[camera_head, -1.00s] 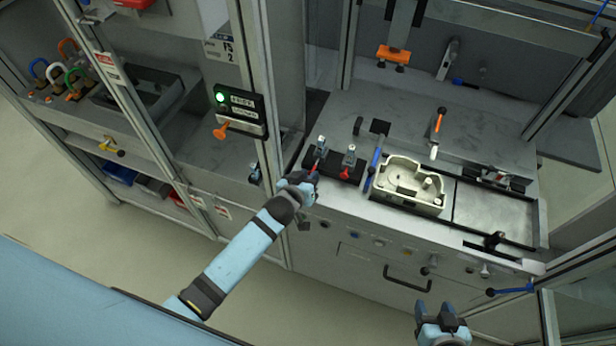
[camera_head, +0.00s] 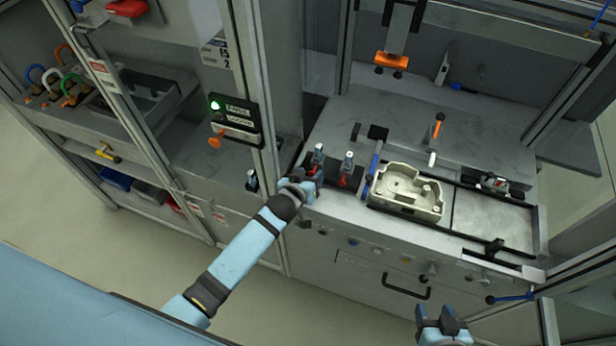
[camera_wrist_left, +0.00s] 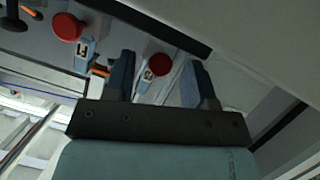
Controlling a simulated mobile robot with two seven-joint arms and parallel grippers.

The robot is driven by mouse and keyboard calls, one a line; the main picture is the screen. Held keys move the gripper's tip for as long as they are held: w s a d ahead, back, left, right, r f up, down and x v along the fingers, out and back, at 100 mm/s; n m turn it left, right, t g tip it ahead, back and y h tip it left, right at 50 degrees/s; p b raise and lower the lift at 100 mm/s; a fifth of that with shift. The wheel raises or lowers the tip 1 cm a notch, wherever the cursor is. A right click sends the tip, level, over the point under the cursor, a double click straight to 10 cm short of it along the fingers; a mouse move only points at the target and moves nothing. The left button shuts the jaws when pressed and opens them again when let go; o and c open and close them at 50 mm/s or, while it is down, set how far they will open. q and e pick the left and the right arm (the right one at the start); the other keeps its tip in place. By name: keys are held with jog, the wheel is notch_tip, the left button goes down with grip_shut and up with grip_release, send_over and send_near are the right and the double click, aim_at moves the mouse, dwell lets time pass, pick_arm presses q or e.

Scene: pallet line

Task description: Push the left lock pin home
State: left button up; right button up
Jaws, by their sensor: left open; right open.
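Two grey-topped lock units stand side by side on a black base on the bench, each with a red part low at its front. The left lock pin (camera_head: 318,155) and the right one (camera_head: 347,163) both show. My left gripper (camera_head: 316,182) is open, close in front of the left unit and partly hiding its red part. In the left wrist view, one red round knob (camera_wrist_left: 160,64) appears between the open fingers; contact cannot be told. A second red knob (camera_wrist_left: 67,27) is outside them. My right gripper (camera_head: 442,322) is open and empty at the bottom, away from the bench.
A cream housing (camera_head: 407,192) sits right of the locks, with a blue bar (camera_head: 374,168) between. An orange-topped handle (camera_head: 437,130) stands behind. A frame post (camera_head: 258,100) and a panel with a green light (camera_head: 235,118) are left of the locks. Bare plate lies right of the housing.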

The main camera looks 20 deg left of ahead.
pick_arm(q)
jog(key=b+v, duration=0.2)
jog(key=v, duration=1.1)
jog(key=shift+s, duration=0.4)
jog(key=shift+a, duration=0.1)
jog(key=s+a+f+m+g+h, duration=0.1)
jog(key=s+f+m+g, duration=0.1)
jog(key=s+f+m, duration=0.2)
jog(key=s+f, duration=0.3)
jog(key=s, duration=0.5)
jog(key=shift+a+m, duration=0.25)
jog(key=shift+m, duration=0.05)
jog(key=shift+s+f, duration=0.1)
jog(key=shift+s, duration=0.05)
jog(key=shift+c, duration=0.7)
